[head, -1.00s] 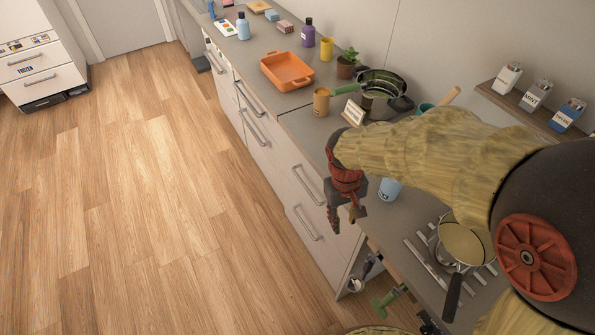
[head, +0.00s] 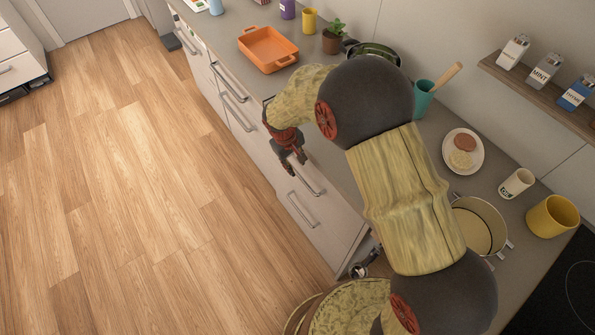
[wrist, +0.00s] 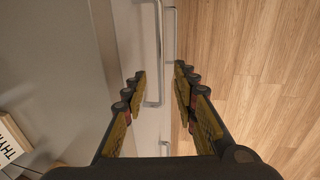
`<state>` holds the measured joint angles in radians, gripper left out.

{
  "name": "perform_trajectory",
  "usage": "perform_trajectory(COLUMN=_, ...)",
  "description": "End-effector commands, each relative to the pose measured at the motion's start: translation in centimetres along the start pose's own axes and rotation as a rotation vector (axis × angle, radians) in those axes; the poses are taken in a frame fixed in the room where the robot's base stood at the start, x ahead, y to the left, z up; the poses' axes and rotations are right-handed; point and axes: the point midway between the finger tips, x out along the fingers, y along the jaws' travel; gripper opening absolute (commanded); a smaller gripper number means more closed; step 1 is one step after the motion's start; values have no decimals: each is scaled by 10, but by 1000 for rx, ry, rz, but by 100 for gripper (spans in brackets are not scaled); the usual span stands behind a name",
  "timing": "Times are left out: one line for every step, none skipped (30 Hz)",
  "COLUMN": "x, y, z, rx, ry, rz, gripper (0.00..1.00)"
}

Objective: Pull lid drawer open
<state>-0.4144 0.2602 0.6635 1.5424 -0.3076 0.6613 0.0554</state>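Pale drawer fronts with grey bar handles run along the counter's front; I can read no lid label on them. In the head view my gripper (head: 291,163) hangs beside the counter front, close to an upper bar handle (head: 309,181). Another handle (head: 302,209) is on the front below. In the wrist view my gripper (wrist: 160,76) is open, its two fingers apart. A bar handle (wrist: 155,60) shows between the fingers, apparently beyond the tips; I cannot tell whether they touch it. A second handle (wrist: 170,35) is beside it. The drawers in view look shut.
The counter holds an orange tray (head: 268,50), a potted plant (head: 332,40), a teal cup (head: 422,98), a plate (head: 447,148) and a pot (head: 482,225). A wall shelf (head: 545,101) is at right. The wooden floor (head: 120,200) at left is clear.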

Motion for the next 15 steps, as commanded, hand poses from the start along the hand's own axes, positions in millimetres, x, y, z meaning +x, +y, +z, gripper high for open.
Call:
perform_trajectory(x=6, y=0, z=1, rx=0, ry=-2, rz=0, gripper=29)
perform_trajectory(x=10, y=0, z=1, rx=0, ry=-2, rz=0, gripper=29)
perform_trajectory(x=15, y=0, z=1, rx=0, ry=-3, rz=0, gripper=29)
perform_trajectory(x=19, y=0, z=2, rx=0, ry=-4, rz=-1, gripper=29)
perform_trajectory(x=24, y=0, z=2, rx=1, ry=-5, rz=-1, gripper=29)
perform_trajectory(x=30, y=0, z=2, rx=1, ry=-5, rz=-1, gripper=29)
perform_trajectory(x=35, y=-1, z=2, rx=1, ry=-4, rz=-1, gripper=29)
perform_trajectory(x=40, y=-1, z=2, rx=2, ry=-4, rz=-1, gripper=29)
perform_trajectory(x=46, y=-1, z=2, rx=2, ry=-5, rz=-1, gripper=29)
perform_trajectory(x=51, y=-1, z=2, rx=2, ry=-5, rz=-2, gripper=29)
perform_trajectory(x=55, y=-1, z=2, rx=1, ry=-4, rz=-1, gripper=29)
perform_trajectory(x=60, y=-1, z=1, rx=1, ry=-2, rz=-1, gripper=29)
perform_trajectory(x=63, y=0, z=1, rx=1, ry=-2, rz=-1, gripper=29)
perform_trajectory(x=66, y=0, z=1, rx=0, ry=-2, rz=-1, gripper=29)
perform_trajectory(x=69, y=0, z=1, rx=0, ry=-2, rz=-1, gripper=29)
